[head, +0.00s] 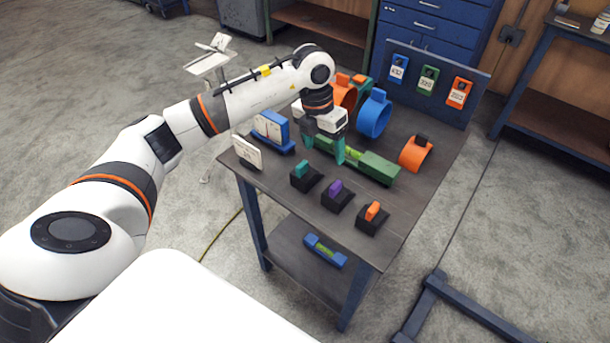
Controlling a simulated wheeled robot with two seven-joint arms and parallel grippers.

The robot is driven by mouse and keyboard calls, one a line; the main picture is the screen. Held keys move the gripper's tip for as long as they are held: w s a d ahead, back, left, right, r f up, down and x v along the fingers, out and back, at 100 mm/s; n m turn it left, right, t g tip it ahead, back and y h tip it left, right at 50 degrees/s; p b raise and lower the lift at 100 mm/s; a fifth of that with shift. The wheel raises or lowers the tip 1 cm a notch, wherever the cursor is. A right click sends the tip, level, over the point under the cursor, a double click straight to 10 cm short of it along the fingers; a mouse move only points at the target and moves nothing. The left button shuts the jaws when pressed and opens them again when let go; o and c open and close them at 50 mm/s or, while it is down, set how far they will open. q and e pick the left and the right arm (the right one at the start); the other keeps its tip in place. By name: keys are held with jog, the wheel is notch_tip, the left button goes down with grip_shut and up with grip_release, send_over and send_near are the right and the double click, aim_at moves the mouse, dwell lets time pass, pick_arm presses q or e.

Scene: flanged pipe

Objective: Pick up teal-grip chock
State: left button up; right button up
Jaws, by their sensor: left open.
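The teal-grip chock (305,176) is a dark block with a teal grip on top, standing near the front edge of the workbench (405,208). It is the leftmost of three chocks in a row. My left gripper (324,150) is open, pointing down above the bench, behind and slightly right of the teal-grip chock. Its teal fingers hang over the left part of a green level-like bar and look empty. Whether the fingers touch the bar cannot be told. My right gripper is not in view.
A purple-grip chock (337,194) and an orange-grip chock (372,217) stand right of the teal one. A white card (247,153) and a blue gauge block (271,130) are at left.

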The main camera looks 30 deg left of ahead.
aim_at(305, 170)
pick_arm(q)
jog(key=a, duration=0.1)
jog(key=a+y, duration=0.1)
jog(key=a, duration=0.2)
jog(key=shift+s+r+n+y, duration=0.15)
jog(key=shift+r+n+y, duration=0.2)
jog(key=shift+n+y, duration=0.05)
notch_tip(305, 170, down, 5)
jog(key=shift+f+p, duration=0.15)
jog(key=shift+p, duration=0.55)
jog(key=f, duration=0.1)
jog(key=f+p, duration=0.1)
jog(key=f, duration=0.3)
jog(key=shift+s+a+f+p, duration=0.1)
jog(key=shift+a+f+p, duration=0.15)
jog(key=shift+a+p, duration=0.1)
jog(key=shift+f, duration=0.4)
jog(key=shift+c, duration=0.2)
jog(key=c, duration=1.1)
